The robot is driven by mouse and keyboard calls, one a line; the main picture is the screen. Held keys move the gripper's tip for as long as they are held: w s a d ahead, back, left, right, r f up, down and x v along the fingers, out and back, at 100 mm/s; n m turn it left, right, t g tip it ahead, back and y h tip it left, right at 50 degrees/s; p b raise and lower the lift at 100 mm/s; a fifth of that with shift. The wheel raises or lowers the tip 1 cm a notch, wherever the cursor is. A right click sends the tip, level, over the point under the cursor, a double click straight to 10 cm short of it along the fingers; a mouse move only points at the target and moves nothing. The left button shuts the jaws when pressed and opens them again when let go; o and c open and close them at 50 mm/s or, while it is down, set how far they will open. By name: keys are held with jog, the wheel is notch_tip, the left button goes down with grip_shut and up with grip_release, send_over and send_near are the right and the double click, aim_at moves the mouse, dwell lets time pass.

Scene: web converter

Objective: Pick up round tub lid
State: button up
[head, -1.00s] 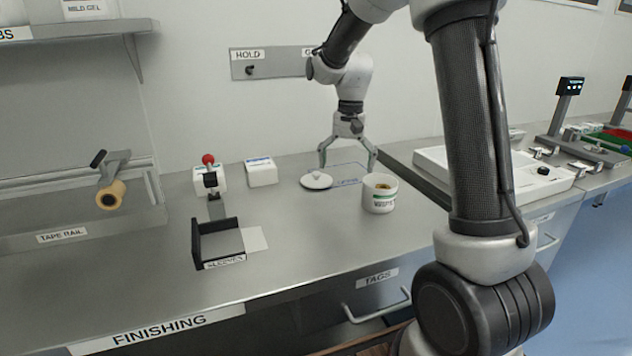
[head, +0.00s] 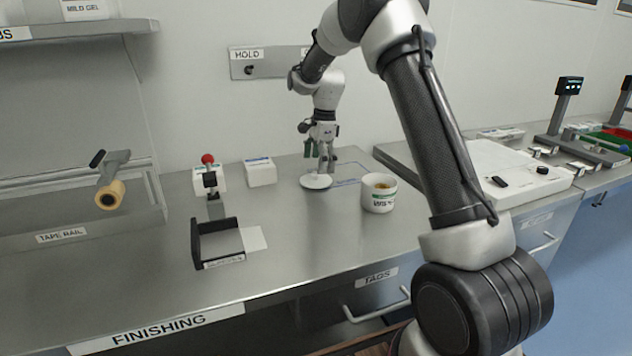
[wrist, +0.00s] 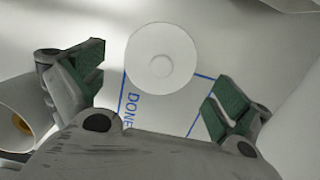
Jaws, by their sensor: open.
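The round tub lid (head: 316,182) is a white disc lying flat on the steel bench, to the left of the white tub. In the wrist view the lid (wrist: 162,57) shows a small raised knob at its middle and overlaps the blue-outlined area. My gripper (head: 320,165) is open and empty, pointing down just above the lid. In the wrist view the green-padded fingers (wrist: 160,85) stand wide apart, with the lid ahead between their lines. The head view cannot tell me the exact gap between fingertips and lid.
The open white tub (head: 380,196) stands close on the right; its edge shows at left in the wrist view. White boxes (head: 261,172), a red-knobbed device (head: 209,180) and a black sleeve holder (head: 218,244) stand to the left. The front of the bench is fairly clear.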

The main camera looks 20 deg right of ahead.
aim_at(316, 177)
jog(key=f, duration=0.3)
jog(key=shift+w+a+f, duration=0.1)
jog(key=shift+a+f, duration=0.15)
jog(key=shift+f, duration=0.05)
jog(key=shift+c, duration=0.4)
jog(key=c, duration=1)
jog(key=shift+c, duration=1.1)
jog(key=shift+f, duration=0.1)
jog(key=shift+c, duration=0.4)
